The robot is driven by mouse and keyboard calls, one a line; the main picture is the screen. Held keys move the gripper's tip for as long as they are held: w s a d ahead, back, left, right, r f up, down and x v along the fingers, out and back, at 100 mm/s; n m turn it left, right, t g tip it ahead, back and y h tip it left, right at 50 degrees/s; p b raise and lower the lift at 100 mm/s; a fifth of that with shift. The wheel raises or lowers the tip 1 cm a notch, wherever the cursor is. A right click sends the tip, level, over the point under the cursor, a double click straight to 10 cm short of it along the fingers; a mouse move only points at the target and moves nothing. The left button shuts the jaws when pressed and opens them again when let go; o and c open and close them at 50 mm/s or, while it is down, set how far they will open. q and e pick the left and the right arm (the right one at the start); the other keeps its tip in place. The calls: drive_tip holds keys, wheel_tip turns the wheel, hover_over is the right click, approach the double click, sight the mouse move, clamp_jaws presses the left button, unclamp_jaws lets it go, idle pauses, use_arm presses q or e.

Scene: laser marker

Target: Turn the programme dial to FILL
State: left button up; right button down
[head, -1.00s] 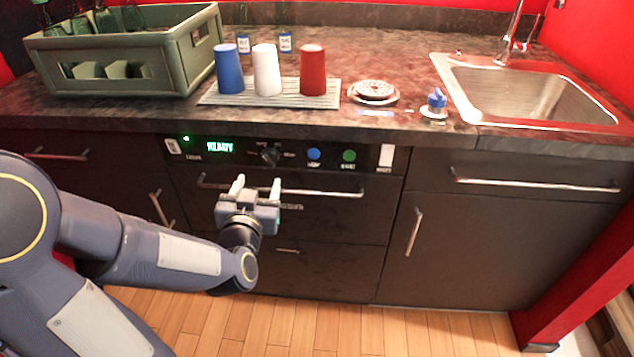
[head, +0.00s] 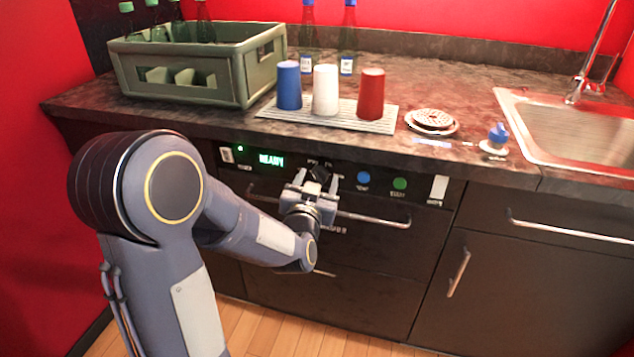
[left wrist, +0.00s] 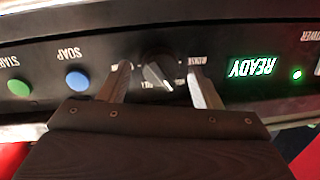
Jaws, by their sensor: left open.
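The programme dial (head: 320,172) is a dark knob on the black panel of the machine under the counter. In the left wrist view the panel is upside down, and the dial (left wrist: 158,70) shows a raised grip bar, tilted. The small labels around it are partly covered or too small to read surely. My left gripper (head: 318,182) is open at the panel, one finger on each side of the dial. In the left wrist view there are gaps between the fingers and the dial. My right gripper is not in view.
A green READY display (head: 271,160) is left of the dial. Blue (head: 363,177) and green (head: 400,183) buttons are to its right. A bar handle (head: 375,219) runs below the panel. Cups stand on a ribbed mat (head: 265,113) on the counter, beside a bottle crate (head: 185,88).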

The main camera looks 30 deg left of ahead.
use_arm(q)
drive_tip(key=shift+c, duration=0.5)
drive_tip(key=c, duration=0.9)
drive_tip(key=shift+m, duration=0.3)
drive_tip(key=m, duration=0.5)
drive_tip(key=shift+f+m, duration=0.1)
drive_tip(key=shift+m, duration=0.2)
drive_tip(key=m, duration=0.5)
drive_tip(key=shift+m+t+p, duration=0.35)
drive_tip(key=shift+m+t, duration=0.05)
drive_tip(key=shift+f, duration=0.1)
drive_tip(key=o, duration=1)
